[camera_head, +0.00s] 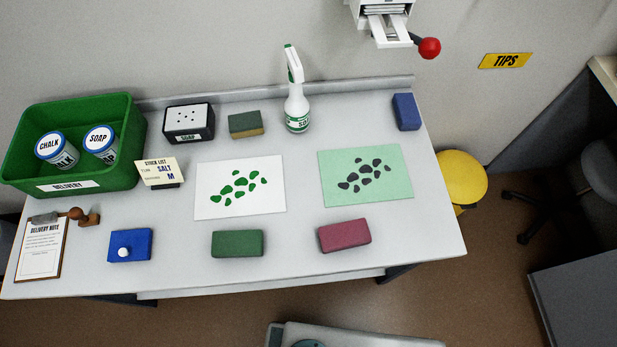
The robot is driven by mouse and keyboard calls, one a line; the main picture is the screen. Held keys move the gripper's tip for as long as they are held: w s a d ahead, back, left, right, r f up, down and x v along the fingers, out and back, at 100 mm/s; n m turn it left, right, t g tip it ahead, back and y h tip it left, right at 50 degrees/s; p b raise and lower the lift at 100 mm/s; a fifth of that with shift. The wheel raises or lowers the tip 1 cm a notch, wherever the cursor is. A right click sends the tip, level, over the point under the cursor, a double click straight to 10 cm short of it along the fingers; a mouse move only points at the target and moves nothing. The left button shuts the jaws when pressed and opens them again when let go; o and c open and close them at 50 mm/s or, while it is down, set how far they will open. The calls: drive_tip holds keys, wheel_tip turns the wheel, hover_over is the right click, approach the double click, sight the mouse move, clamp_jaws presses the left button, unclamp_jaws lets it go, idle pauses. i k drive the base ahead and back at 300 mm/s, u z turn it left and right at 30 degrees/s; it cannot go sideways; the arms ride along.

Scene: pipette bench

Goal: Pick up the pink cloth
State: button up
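The pink cloth (344,236) is a dark pink, folded block-like pad. It lies flat near the front edge of the grey bench (300,272), right of centre. It sits below the green sheet with dark spots, and nothing touches it. My gripper is not in view.
A green cloth (237,244) and a blue pad (129,246) with a white ball lie to its left. A white sheet (210,205), a green sheet (400,190), a spray bottle (297,112) and a green crate (128,165) stand behind. Bench right of the pink cloth is clear.

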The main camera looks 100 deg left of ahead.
sight(353, 233)
drive_tip(key=u, duration=2.45)
drive_tip(key=k, duration=0.35)
drive_tip(key=u, duration=0.55)
drive_tip(key=i, duration=0.45)
drive_tip(key=z, duration=0.05)
drive_tip(key=k, duration=0.5)
drive_tip(key=u, duration=0.4)
drive_tip(key=i, duration=0.4)
drive_tip(key=z, duration=0.5)
